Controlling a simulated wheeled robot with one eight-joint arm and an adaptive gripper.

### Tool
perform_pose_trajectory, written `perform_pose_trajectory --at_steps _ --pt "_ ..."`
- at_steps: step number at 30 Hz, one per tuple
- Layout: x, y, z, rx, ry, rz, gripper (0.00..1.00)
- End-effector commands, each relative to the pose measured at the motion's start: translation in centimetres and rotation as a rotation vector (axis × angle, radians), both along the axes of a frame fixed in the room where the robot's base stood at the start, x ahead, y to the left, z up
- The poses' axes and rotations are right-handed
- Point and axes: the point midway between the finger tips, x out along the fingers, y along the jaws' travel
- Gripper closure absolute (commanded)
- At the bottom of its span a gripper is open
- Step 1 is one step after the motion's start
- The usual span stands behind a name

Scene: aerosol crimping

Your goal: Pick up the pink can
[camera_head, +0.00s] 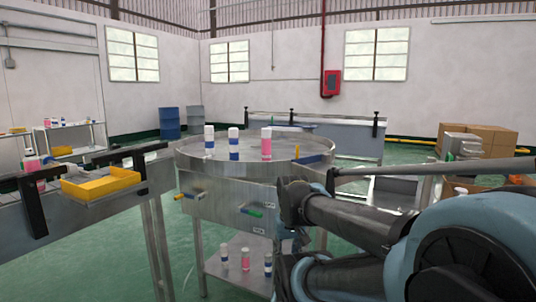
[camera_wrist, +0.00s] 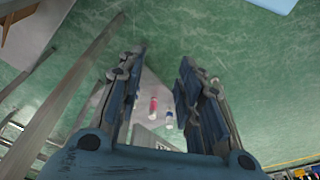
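A pink can (camera_head: 266,144) with a white cap stands upright on the round metal table (camera_head: 190,158), at the right of a row of three cans. A blue-and-white can (camera_head: 234,144) and another blue-and-white can (camera_head: 209,140) stand to its left. Another pink can (camera_head: 245,259) stands on the lower shelf. My gripper is low in front of the table at the right; the arm partly hides it. In the wrist view my gripper (camera_wrist: 160,72) is open, fingers apart.
A conveyor (camera_head: 90,215) with a yellow tray (camera_head: 100,186) lies left of the table. Coloured handles (camera_head: 250,211) stick out from the table's side. Cardboard boxes (camera_head: 490,140) are at the right.

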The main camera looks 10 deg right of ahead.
Motion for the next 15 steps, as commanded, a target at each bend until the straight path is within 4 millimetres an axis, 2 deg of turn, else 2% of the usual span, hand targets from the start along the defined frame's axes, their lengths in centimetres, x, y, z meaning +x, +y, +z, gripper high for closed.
perform_pose_trajectory --at_steps 2,5,6,8,11,15 --pt "0.0 0.0 0.0 0.000 0.000 0.000 0.67" --pt "-0.6 0.0 0.6 -0.001 -0.009 0.005 0.44" --pt "-0.6 0.0 1.0 -0.002 -0.010 0.014 0.40" --pt "-0.1 0.0 1.9 -0.007 -0.008 0.038 0.40" --pt "1.7 -0.5 4.7 -0.021 0.000 0.107 0.40" --pt "5.0 -0.5 10.0 -0.048 0.017 0.268 0.40"
